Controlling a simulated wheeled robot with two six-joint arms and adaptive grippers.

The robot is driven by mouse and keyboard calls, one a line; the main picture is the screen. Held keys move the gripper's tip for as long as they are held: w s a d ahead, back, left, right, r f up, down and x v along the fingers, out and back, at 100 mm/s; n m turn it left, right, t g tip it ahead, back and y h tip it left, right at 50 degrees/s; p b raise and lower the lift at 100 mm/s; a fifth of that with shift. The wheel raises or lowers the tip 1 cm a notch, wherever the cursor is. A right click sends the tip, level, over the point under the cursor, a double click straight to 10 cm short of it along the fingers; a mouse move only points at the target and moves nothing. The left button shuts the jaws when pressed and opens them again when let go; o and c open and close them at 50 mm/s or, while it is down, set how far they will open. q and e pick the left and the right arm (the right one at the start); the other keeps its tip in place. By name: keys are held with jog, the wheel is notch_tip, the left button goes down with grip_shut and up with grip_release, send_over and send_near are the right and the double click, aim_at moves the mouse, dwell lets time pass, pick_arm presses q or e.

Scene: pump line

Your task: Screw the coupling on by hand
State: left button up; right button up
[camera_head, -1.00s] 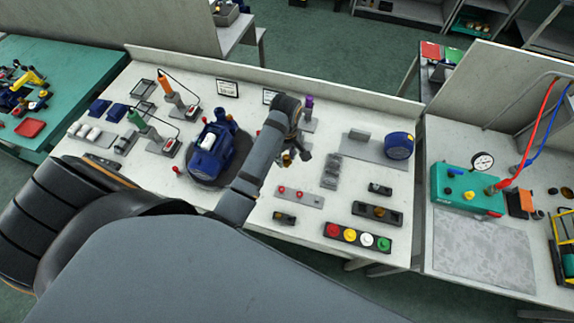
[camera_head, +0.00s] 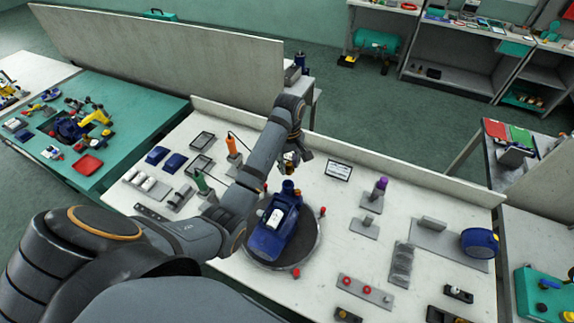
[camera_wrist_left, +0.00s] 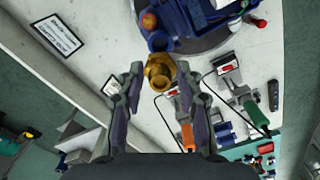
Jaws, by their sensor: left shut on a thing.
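The dark blue pump (camera_head: 272,232) with a white label sits on a round dark plate (camera_head: 310,243) on the bench. A blue upright port (camera_head: 289,188) stands at its far end. My left gripper (camera_head: 291,164) hangs just beyond that port. In the left wrist view my left gripper (camera_wrist_left: 159,83) is shut on the brass coupling (camera_wrist_left: 158,72), a ring with an open bore. There the coupling overlaps the pump's blue port (camera_wrist_left: 160,43); I cannot tell whether they touch or are threaded. My right gripper is not in view.
A label card (camera_head: 338,171) lies near the back wall. Small red knobs ring the round plate.

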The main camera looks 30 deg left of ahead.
pick_arm(q)
jog(key=shift+d+f, duration=0.1)
jog(key=shift+f, duration=0.2)
jog(key=f, duration=0.2)
jog(key=shift+a+f, duration=0.3)
jog(key=shift+f, duration=0.85)
jog(key=shift+d+f, duration=0.1)
jog(key=shift+f, duration=0.75)
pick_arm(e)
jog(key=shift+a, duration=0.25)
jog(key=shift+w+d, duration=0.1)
pick_arm(q)
jog(key=shift+f, duration=0.2)
jog(key=o, duration=1.3)
jog(key=shift+c, duration=0.2)
